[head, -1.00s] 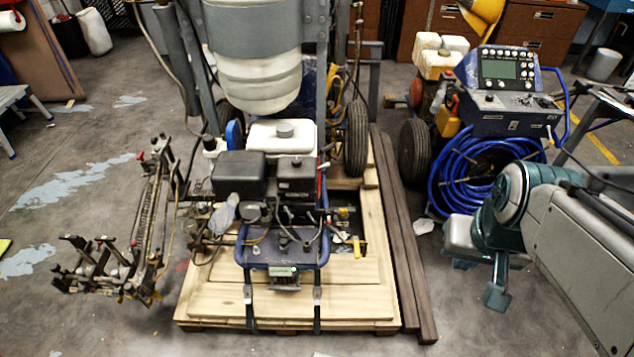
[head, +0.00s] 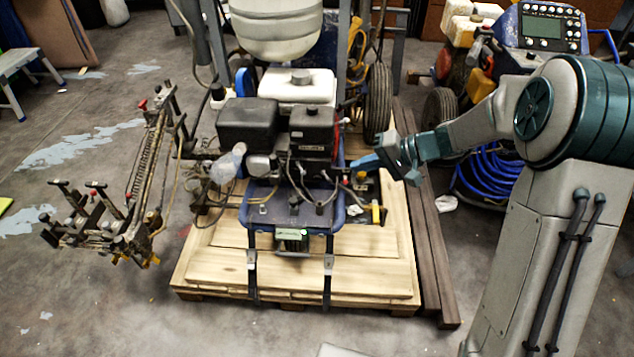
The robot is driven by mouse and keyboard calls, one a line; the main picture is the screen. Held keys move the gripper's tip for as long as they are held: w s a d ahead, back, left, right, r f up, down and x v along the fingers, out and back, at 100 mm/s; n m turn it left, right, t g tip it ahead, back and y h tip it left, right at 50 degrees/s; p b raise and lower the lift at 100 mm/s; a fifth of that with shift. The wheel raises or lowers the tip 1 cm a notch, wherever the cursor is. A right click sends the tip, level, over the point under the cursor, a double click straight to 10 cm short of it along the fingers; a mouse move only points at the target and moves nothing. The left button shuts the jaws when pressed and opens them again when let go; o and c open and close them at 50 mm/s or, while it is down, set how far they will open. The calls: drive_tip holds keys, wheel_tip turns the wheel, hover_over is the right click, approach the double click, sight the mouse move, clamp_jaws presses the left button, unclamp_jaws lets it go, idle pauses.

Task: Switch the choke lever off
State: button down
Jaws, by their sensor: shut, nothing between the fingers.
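The line striper (head: 290,232) stands strapped on a wooden pallet, with its black engine (head: 312,128) and air filter box (head: 247,120) facing me. I cannot pick out the choke lever for certain among the small parts and hoses on the engine. My gripper (head: 366,163) is shut and empty. It reaches in from the right, with its tips just right of the engine. Whether the tips touch anything is too small to tell.
A yellow-handled part (head: 377,213) sits below my gripper at the pallet's right side. A black wheel (head: 378,103) stands behind my gripper. Dark beams (head: 432,250) lie along the pallet's right edge. A coiled blue hose (head: 490,178) is behind my arm. Floor in front of the pallet is mostly clear.

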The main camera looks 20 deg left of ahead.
drive_tip(key=w+a+f+m+t+y+b, duration=0.1)
drive_tip(key=w+a+f+t+y+b, duration=0.1)
drive_tip(key=w+f, duration=0.4)
drive_tip(key=w+a+f+m+t+y+b, duration=0.1)
drive_tip(key=w+a+f+b, duration=0.3)
drive_tip(key=f, duration=1)
drive_tip(key=shift+w+a+m+t+y+b, duration=0.15)
drive_tip(key=shift+w+m+t+y+b, duration=0.15)
drive_tip(key=shift+w+t+y+b, duration=0.55)
drive_tip(key=shift+w+f+g, duration=0.1)
drive_tip(key=shift+w+g, duration=0.15)
drive_tip(key=shift+w, duration=0.1)
drive_tip(key=b, duration=0.2)
approach(301, 168)
drive_tip(key=x, duration=0.4)
drive_tip(key=shift+w+a+f, duration=0.2)
drive_tip(key=shift+w+f, duration=0.05)
drive_tip(key=shift+w, duration=0.05)
drive_tip(key=shift+a, duration=0.1)
drive_tip(key=shift+s+b, duration=0.15)
drive_tip(key=shift+b, duration=0.3)
